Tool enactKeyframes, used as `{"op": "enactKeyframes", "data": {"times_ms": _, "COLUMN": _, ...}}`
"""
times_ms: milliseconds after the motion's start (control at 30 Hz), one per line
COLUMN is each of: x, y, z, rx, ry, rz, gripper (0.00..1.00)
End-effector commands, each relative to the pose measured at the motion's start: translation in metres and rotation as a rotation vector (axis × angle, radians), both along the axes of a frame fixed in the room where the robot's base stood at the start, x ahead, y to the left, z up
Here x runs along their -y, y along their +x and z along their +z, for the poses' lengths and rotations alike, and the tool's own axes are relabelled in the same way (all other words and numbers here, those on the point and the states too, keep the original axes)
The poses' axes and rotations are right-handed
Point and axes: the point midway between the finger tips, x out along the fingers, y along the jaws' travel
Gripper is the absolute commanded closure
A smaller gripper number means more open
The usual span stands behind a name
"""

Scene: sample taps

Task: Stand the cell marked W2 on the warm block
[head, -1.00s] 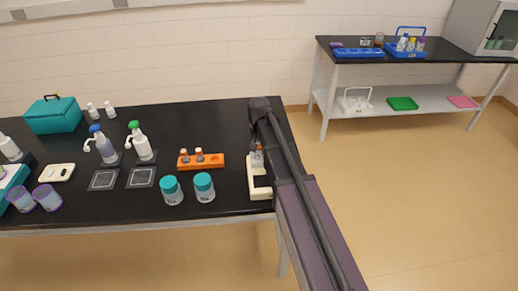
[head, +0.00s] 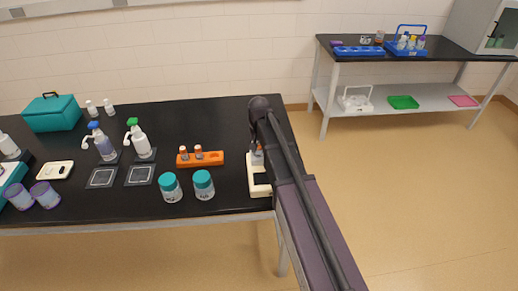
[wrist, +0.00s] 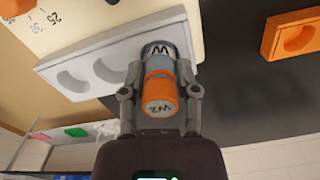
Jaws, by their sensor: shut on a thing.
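The cell marked W2 (wrist: 158,105) has an orange cap and a clear body with a dark marking near its far end. My gripper (wrist: 160,82) is shut around it, one finger on each side. In the wrist view the cell's far end is over one end of a pale grey block (wrist: 92,58) with round recesses, on a cream device with a printed scale. Whether the cell touches the block I cannot tell. In the head view this cream device (head: 254,190) is at the table's right end, and my arm partly hides it and the cell.
An orange rack (head: 212,161) with two orange-capped cells stands left of the device. Two teal-lidded jars (head: 187,187) stand in front of it. Spray bottles (head: 139,140) and dark square pads are further left. The black table (head: 225,120) is clear behind the rack.

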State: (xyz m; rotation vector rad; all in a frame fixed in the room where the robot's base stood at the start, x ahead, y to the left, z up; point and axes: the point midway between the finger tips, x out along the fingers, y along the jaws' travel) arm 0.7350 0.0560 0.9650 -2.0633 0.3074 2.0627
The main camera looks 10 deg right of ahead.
Motion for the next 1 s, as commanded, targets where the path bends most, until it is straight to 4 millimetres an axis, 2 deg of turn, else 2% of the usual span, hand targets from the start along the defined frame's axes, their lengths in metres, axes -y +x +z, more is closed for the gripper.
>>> {"op": "enactKeyframes", "data": {"times_ms": 167, "x": 0.0, "y": 0.0, "z": 0.0002, "rx": 0.0, "ry": 0.0, "rz": 0.0, "gripper": 0.9}}
{"op": "enactKeyframes", "data": {"times_ms": 200, "x": 0.0, "y": 0.0, "z": 0.0002, "rx": 0.0, "ry": 0.0, "rz": 0.0, "gripper": 0.53}}
{"op": "enactKeyframes", "data": {"times_ms": 267, "x": 0.0, "y": 0.0, "z": 0.0002, "rx": 0.0, "ry": 0.0, "rz": 0.0, "gripper": 0.36}}
{"op": "enactKeyframes", "data": {"times_ms": 300, "x": 0.0, "y": 0.0, "z": 0.0002, "rx": 0.0, "ry": 0.0, "rz": 0.0, "gripper": 0.24}}
{"op": "enactKeyframes", "data": {"times_ms": 333, "x": 0.0, "y": 0.0, "z": 0.0002, "rx": 0.0, "ry": 0.0, "rz": 0.0, "gripper": 0.19}}
{"op": "enactKeyframes", "data": {"times_ms": 633, "x": 0.0, "y": 0.0, "z": 0.0002, "rx": 0.0, "ry": 0.0, "rz": 0.0, "gripper": 0.19}}
{"op": "enactKeyframes", "data": {"times_ms": 700, "x": 0.0, "y": 0.0, "z": 0.0002, "rx": 0.0, "ry": 0.0, "rz": 0.0, "gripper": 0.0}}
{"op": "enactKeyframes", "data": {"times_ms": 1000, "x": 0.0, "y": 0.0, "z": 0.0002, "rx": 0.0, "ry": 0.0, "rz": 0.0, "gripper": 0.0}}
